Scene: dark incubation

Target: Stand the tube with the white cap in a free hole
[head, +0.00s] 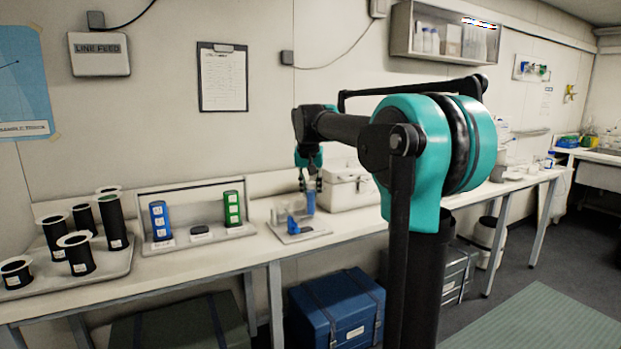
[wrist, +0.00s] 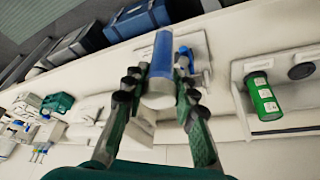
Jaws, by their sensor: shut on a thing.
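My gripper (head: 310,180) is over the bench, in front of the white box. In the wrist view my gripper (wrist: 160,92) has its two fingers closed on either side of a tube (wrist: 162,58). The tube is blue with a pale, whitish end (wrist: 158,96) facing the camera, which looks like its cap. In the head view the tube (head: 310,203) hangs roughly upright below the fingers. Below it is a small pale board (head: 316,235) with a blue item (head: 293,226) on it. I cannot make out a free hole in either view.
Several black cylinders stand on a tray (head: 108,273) at far left. A white box (head: 345,188) stands behind right.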

